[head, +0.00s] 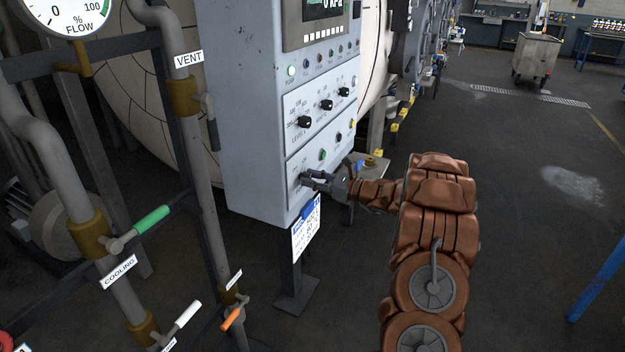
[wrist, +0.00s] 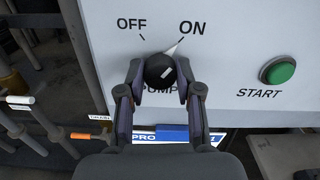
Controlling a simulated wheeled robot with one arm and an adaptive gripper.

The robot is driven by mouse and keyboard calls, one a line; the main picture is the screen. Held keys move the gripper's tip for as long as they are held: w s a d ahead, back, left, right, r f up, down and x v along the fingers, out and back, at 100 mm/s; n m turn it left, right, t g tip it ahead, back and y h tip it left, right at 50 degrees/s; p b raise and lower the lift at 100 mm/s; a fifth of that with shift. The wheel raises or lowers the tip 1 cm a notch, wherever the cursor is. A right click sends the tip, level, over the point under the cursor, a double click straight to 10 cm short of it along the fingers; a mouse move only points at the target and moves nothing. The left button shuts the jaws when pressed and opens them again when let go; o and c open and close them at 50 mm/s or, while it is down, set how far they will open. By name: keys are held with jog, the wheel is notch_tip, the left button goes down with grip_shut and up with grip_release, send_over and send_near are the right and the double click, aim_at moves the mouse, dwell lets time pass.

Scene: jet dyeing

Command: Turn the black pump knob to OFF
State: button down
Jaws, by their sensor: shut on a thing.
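The black pump knob (wrist: 160,69) is on the grey panel, with OFF at its upper left and ON at its upper right. Its pale pointer is toward ON. My gripper (wrist: 159,84) has a finger on each side of the knob and is shut on it. In the head view my gripper (head: 308,180) reaches the lower left of the control cabinet (head: 245,120). There the fingers mostly hide the knob. The PUMP label below the knob is partly covered by the fingers.
A green START button (wrist: 278,70) is to the right of the knob. Several black selector knobs (head: 326,104) are higher on the cabinet. Pipes with a green-handled valve (head: 150,220) stand at the left. A sign (head: 306,230) hangs below the panel. Open floor is to the right.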

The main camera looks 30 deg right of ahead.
jog(key=shift+f+n+b, duration=0.2)
jog(key=shift+n+b, duration=1.4)
jog(key=shift+b, duration=0.35)
jog(key=n+b, duration=1)
jog(key=b, duration=0.3)
jog(key=shift+a, duration=0.1)
jog(key=shift+n+b, duration=0.3)
jog(key=c, duration=0.8)
grip_release()
jog(key=shift+r, duration=0.1)
jog(key=shift+o, duration=0.2)
